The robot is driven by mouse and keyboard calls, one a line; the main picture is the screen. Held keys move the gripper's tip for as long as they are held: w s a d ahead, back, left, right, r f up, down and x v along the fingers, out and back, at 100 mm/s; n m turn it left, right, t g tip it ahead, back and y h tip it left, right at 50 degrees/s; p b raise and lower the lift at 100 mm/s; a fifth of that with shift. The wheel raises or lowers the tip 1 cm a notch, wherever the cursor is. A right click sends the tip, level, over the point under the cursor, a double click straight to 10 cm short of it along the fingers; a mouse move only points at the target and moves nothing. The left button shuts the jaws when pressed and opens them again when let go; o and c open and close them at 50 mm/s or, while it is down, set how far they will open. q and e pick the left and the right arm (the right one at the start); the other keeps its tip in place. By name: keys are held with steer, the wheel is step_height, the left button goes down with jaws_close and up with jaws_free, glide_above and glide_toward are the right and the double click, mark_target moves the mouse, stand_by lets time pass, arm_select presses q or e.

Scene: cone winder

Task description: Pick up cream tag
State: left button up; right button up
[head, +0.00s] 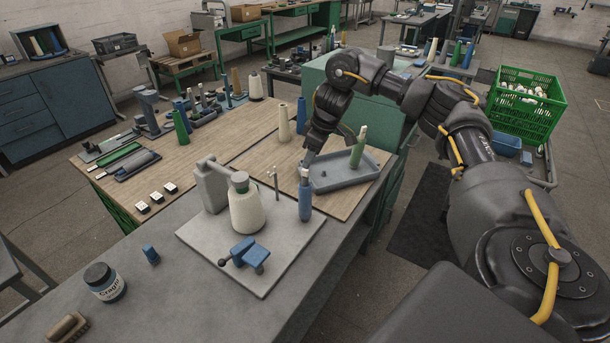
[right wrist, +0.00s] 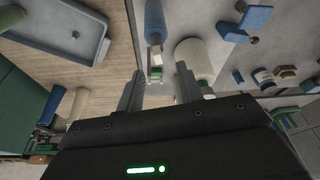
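I cannot tell contact. Three small white-and-black pieces (head: 156,196) lie at the wooden top's left front. My left gripper is not in view.
A cream cone (head: 247,212) stands on the plate (head: 207,236) beside a grey post and behind a blue clamp (head: 247,254). A blue-grey tray (head: 343,184) holding a green cone (head: 358,148) is just right of the gripper. A jar (head: 104,282) stands at the front left.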

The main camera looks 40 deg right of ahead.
mark_target(305, 170)
steer(key=shift+x, duration=2.55)
steer(key=shift+d, duration=0.1)
steer(key=shift+c, duration=0.3)
jaws_close()
